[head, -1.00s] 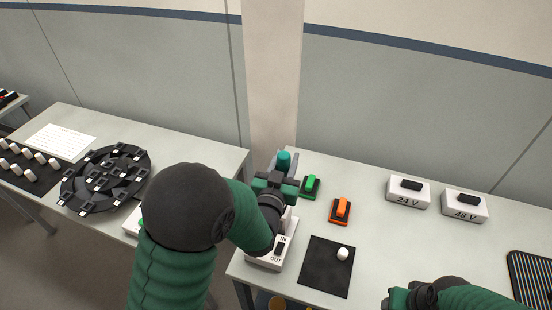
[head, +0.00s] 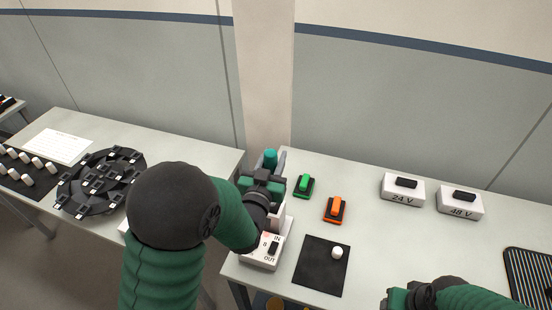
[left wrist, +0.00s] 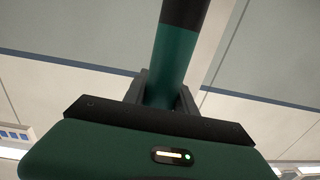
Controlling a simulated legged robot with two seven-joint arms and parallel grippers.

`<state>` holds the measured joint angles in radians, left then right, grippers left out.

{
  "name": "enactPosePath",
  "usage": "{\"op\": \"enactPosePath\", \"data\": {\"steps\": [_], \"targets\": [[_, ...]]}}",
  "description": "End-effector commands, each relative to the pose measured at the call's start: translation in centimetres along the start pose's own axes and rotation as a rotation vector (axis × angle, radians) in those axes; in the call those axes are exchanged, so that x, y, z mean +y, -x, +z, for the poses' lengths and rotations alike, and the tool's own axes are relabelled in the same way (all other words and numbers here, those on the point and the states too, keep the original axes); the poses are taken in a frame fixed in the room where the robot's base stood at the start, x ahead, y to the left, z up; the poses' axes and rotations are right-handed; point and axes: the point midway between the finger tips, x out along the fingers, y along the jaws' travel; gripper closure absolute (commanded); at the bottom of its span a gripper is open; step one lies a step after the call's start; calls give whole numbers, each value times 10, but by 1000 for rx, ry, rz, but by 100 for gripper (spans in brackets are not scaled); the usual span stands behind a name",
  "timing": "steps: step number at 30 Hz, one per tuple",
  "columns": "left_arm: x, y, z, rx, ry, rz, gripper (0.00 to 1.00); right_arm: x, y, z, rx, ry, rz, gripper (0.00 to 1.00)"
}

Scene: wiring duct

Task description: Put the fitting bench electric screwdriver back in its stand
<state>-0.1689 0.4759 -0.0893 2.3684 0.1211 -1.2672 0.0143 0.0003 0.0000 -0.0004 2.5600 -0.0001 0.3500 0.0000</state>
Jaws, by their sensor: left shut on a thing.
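The electric screwdriver is a teal-green cylinder with a dark section. Its teal end (head: 270,158) shows just above my left gripper (head: 264,176) in the head view. In the left wrist view the green body (left wrist: 172,62) stands between the two dark fingers of my left gripper (left wrist: 162,92), which is shut on it. The gripper is at the left end of the right-hand table, above a white box marked IN and OUT (head: 262,255). My gripper and forearm hide the screwdriver's lower part, and I cannot make out its stand. My right gripper (head: 396,298) is at the bottom edge, its fingers not clear.
A green switch (head: 304,186) and an orange switch (head: 335,209) sit right of my left gripper. A black mat (head: 318,272) holds a white knob (head: 337,252). White 24 V (head: 402,190) and 48 V (head: 460,202) boxes stand farther right. A round black fixture (head: 100,180) is on the left table.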

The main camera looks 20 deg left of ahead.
Motion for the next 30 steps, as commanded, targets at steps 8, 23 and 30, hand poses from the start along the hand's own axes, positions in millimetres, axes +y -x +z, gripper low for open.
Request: {"op": "enactPosePath", "data": {"steps": [8, 23, 30], "targets": [[-6, 0, -1, 2, 4, -2, 100, 0, -1, 0, 0, 1, 0, 52], [-4, 0, 19, 2, 2, -1, 100, 0, -20, 5, 0, 0, 0, 52], [-5, 0, 31, 2, 2, -2, 100, 0, -31, 7, 0, 1, 0, 52]]}}
